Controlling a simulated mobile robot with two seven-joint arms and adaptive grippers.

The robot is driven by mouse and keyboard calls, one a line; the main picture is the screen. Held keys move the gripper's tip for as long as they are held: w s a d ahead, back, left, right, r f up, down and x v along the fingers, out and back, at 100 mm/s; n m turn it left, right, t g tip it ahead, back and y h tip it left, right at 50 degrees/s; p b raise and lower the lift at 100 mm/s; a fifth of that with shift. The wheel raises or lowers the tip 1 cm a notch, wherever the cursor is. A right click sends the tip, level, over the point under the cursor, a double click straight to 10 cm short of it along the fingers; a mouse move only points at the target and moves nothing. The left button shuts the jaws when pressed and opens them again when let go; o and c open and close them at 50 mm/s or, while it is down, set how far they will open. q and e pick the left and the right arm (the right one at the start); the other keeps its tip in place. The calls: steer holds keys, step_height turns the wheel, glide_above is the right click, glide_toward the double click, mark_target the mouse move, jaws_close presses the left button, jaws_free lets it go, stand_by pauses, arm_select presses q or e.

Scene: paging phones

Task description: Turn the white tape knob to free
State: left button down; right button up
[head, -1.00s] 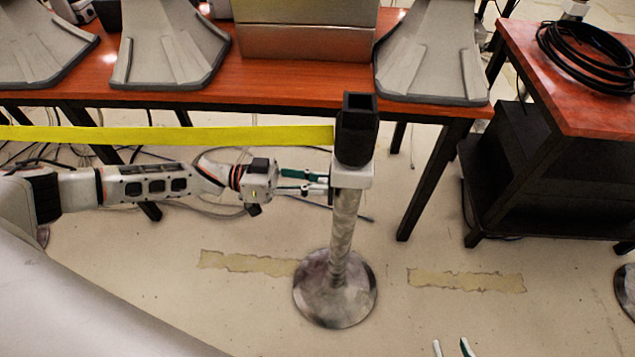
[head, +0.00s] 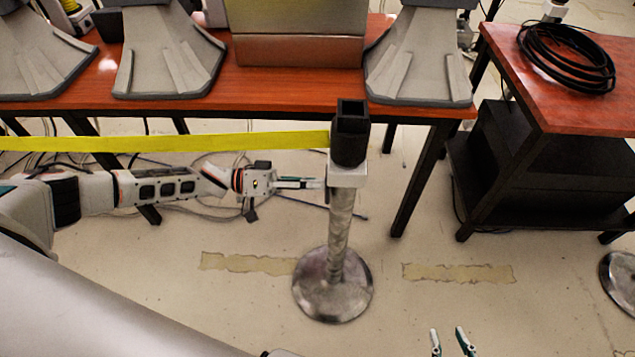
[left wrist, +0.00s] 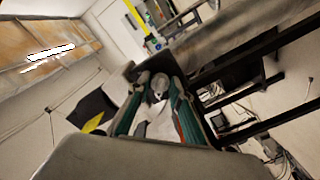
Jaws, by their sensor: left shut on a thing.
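The post (head: 340,225) stands upright with a black head (head: 350,138) and a white collar (head: 347,176) below it. Yellow tape (head: 170,141) runs from the head to the left. My left gripper (head: 322,183) reaches the collar's left side. In the left wrist view the teal fingers (left wrist: 158,95) are closed around a small white knob (left wrist: 160,82). The knob is hidden in the head view, and I cannot read its setting. My right gripper (head: 448,332) shows at the bottom edge, fingertips apart and empty.
A red-brown table (head: 240,88) with grey stands and a metal box (head: 300,50) is behind the post. A second table (head: 585,105) with a black cable coil (head: 565,57) is at the right. Cables lie on the floor at left. The floor in front is clear.

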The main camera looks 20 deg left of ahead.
arm_select(q)
steer(key=shift+s+f, duration=0.1)
steer(key=shift+f, duration=0.05)
steer(key=c, duration=2.2)
jaws_free()
steer(key=shift+o, duration=0.2)
steer(key=shift+a, duration=0.15)
steer(key=v, duration=1.1)
steer(key=shift+a, duration=0.35)
steer(key=shift+s, duration=0.15)
